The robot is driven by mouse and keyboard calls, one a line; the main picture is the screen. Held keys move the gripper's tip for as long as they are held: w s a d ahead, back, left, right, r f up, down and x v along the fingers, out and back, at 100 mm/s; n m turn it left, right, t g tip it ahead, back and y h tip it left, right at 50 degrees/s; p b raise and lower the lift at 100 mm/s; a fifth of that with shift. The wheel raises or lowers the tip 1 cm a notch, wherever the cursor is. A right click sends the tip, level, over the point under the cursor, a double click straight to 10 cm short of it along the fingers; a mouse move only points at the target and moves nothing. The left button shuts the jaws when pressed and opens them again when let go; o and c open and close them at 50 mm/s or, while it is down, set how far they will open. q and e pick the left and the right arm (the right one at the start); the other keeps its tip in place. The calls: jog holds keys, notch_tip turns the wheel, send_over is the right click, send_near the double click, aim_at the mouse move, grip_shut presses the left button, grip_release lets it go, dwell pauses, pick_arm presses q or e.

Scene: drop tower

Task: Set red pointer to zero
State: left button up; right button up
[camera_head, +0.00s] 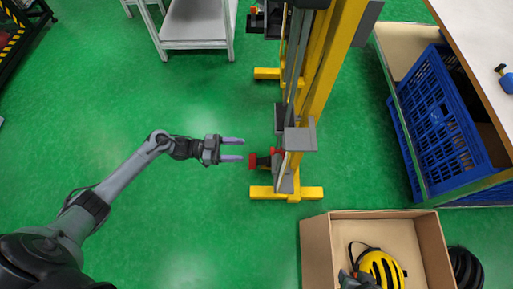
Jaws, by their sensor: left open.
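The drop tower (321,65) is a tall yellow frame with grey rails, right of the picture's middle. Low on its left side is a small red part (253,161) on a dark mount, with more red (278,154) close to the rail. I cannot tell for sure which red part is the pointer, and its scale cannot be read. My left gripper (242,150) reaches in from the left, its two pale fingers apart and empty. In the picture its fingertips end just left of the red part, with a small gap.
A cardboard box (314,255) with a yellow helmet (383,268) stands at the lower right. A shelf with a blue crate (436,125) is at the right. A grey table (195,22) is at the top. The green floor around my left arm is clear.

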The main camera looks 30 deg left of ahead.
aim_at(279, 151)
pick_arm(q)
jog(key=b+x, duration=0.2)
jog(key=x, duration=0.9)
jog(key=shift+c, duration=0.4)
grip_shut()
jog(key=shift+r, duration=0.1)
